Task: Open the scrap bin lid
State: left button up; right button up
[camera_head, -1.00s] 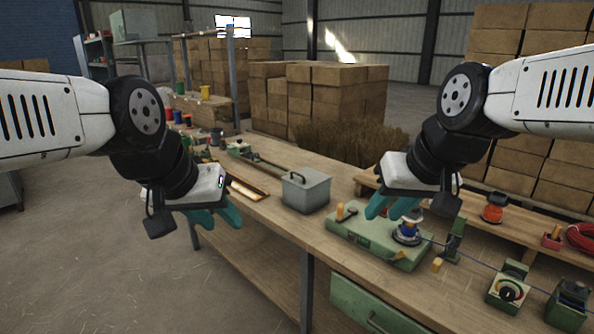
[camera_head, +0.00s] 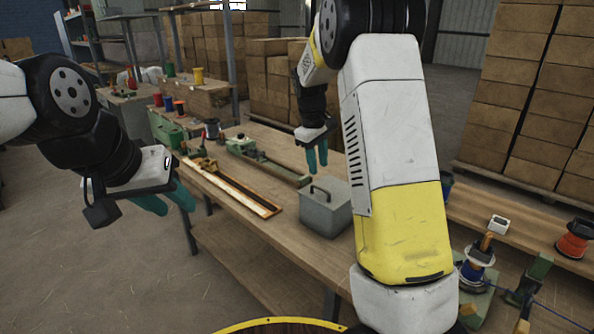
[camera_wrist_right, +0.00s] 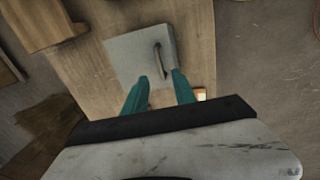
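The scrap bin (camera_head: 326,212) is a grey metal box with a closed lid and a dark handle (camera_head: 320,189) on top. It stands on the wooden workbench in the middle of the head view. In the right wrist view the bin lid (camera_wrist_right: 128,55) and its upright handle (camera_wrist_right: 158,60) lie beyond the fingertips. My right gripper (camera_head: 317,158) is above and behind the bin, pointing down, with its teal fingers apart and empty; it also shows in the right wrist view (camera_wrist_right: 160,80). My left gripper (camera_head: 172,200) hangs left of the bench, clear of the bin, its fingers apart and empty.
A long wooden tray (camera_head: 235,190) and a green tool (camera_head: 255,160) lie on the workbench (camera_head: 270,235) left of the bin. Spools (camera_head: 475,268) stand at the right. My right arm covers much of the bench right of the bin. Cardboard boxes stand behind.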

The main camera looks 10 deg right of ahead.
aim_at(319, 189)
jog(key=f, duration=0.2)
jog(key=w+f, duration=0.1)
jog(key=f, duration=0.2)
jog(key=d+f, duration=0.1)
jog(key=f, duration=0.1)
jog(key=shift+w+f, duration=0.2)
jog(key=shift+f, duration=0.2)
grip_shut()
dwell(1.1)
